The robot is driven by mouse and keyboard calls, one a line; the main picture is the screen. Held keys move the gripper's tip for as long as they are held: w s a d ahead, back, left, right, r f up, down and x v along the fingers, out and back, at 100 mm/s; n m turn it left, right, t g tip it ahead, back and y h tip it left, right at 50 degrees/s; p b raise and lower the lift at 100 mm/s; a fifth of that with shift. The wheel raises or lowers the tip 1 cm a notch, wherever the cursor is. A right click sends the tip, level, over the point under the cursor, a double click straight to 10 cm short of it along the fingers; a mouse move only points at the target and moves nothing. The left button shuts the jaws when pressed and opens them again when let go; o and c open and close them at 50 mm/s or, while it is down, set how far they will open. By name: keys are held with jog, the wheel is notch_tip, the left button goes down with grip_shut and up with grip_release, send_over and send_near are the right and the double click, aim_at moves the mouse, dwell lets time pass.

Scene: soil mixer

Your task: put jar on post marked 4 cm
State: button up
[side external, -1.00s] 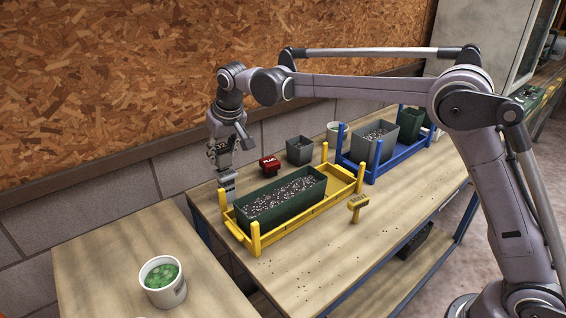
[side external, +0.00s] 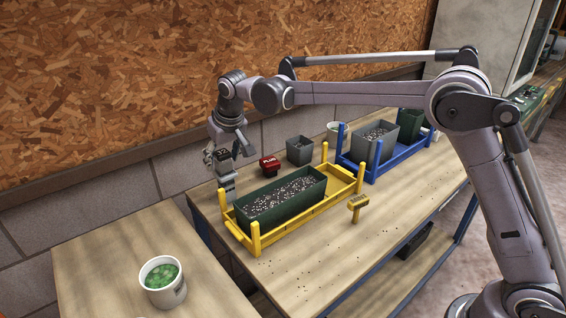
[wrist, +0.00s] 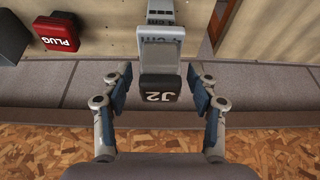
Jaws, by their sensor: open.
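The jar (wrist: 160,55) is pale with a dark square lid (wrist: 159,90) marked J2. In the side view its dark lid (side external: 222,156) shows below my gripper, at the near left end of the bench. A pale block with lettering that looks like "4 cm" (wrist: 162,37) lies just behind the jar in the wrist view; the jar appears to stand on this post, though the contact is hard to see. My gripper (wrist: 159,78) is open, its fingers on either side of the lid with gaps. It also shows in the side view (side external: 237,147).
A red PLUG block (wrist: 58,32) stands nearby, also in the side view (side external: 270,165). A yellow rack (side external: 300,222) with a green trough (side external: 290,212) is beside the jar. A blue rack (side external: 385,172) with pots stands farther back. A brick wall (side external: 185,165) runs behind.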

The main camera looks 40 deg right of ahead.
jog(key=v, duration=1.2)
jog(key=s+d+r, duration=0.1)
jog(key=s+d, duration=0.4)
jog(key=s, duration=0.1)
jog(key=s+d+f+t, duration=0.1)
jog(key=s+d+f, duration=0.2)
jog(key=s, duration=0.4)
jog(key=s+d+f, duration=0.4)
jog(key=s+f, duration=0.1)
jog(key=s, duration=0.3)
jog(key=s+d+f+t, duration=0.1)
jog(key=s+d+f, duration=0.2)
jog(key=s, duration=0.5)
jog(key=shift+d+f+t, duration=0.25)
jog(key=shift+f+t, duration=0.05)
jog(key=shift+f, duration=0.6)
